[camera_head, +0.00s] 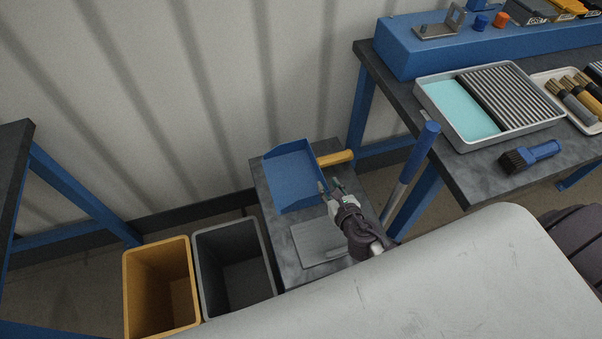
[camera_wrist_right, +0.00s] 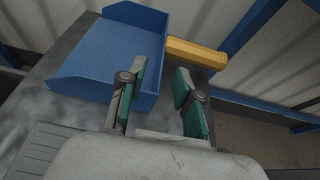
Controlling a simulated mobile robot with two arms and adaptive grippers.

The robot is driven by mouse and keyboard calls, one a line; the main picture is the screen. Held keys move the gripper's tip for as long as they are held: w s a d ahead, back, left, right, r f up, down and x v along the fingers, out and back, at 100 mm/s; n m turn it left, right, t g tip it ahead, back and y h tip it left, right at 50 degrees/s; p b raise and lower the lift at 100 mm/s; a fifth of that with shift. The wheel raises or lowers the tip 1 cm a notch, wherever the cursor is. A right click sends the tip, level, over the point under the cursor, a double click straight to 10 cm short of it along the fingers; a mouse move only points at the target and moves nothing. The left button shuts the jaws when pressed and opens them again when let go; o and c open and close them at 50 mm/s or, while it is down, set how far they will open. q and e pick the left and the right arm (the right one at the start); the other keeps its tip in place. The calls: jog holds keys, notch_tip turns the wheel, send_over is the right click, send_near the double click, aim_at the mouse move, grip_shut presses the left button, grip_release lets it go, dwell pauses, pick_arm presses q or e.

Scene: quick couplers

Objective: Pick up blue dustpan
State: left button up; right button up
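The blue dustpan (camera_head: 292,176) lies on a small dark side table, with its yellow handle (camera_head: 336,158) pointing right. In the right wrist view the blue pan (camera_wrist_right: 112,52) is at upper left and the yellow handle (camera_wrist_right: 196,53) lies ahead of the fingers. My right gripper (camera_head: 332,189) is just in front of the dustpan's right edge, near the handle. My left gripper is out of view.
The side table (camera_head: 272,222) also bears a flat grey plate (camera_head: 318,243). A yellow bin (camera_head: 160,285) and a grey bin (camera_head: 234,268) stand left of it. A blue pole (camera_head: 412,165) and the workbench with trays (camera_head: 475,135) are to the right.

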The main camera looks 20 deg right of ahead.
aim_at(322, 174)
jog(key=shift+w+f, duration=0.3)
jog(key=shift+w, duration=0.35)
jog(key=shift+w+d+f, duration=0.1)
jog(key=shift+w+f, duration=0.15)
jog(key=shift+w, duration=0.25)
jog(key=x, duration=0.1)
jog(key=b+x, duration=0.1)
jog(key=x, duration=0.1)
jog(key=shift+w+d+f, duration=0.15)
jog(key=shift+d+f, duration=0.05)
jog(key=shift+f, duration=0.15)
jog(key=shift+w+f, duration=0.2)
jog(key=shift+w, duration=0.3)
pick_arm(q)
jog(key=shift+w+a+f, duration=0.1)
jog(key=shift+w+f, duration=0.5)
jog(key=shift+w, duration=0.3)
pick_arm(e)
jog(key=shift+r, duration=0.1)
jog(key=shift+c, duration=0.8)
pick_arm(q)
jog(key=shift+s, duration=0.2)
pick_arm(e)
grip_shut()
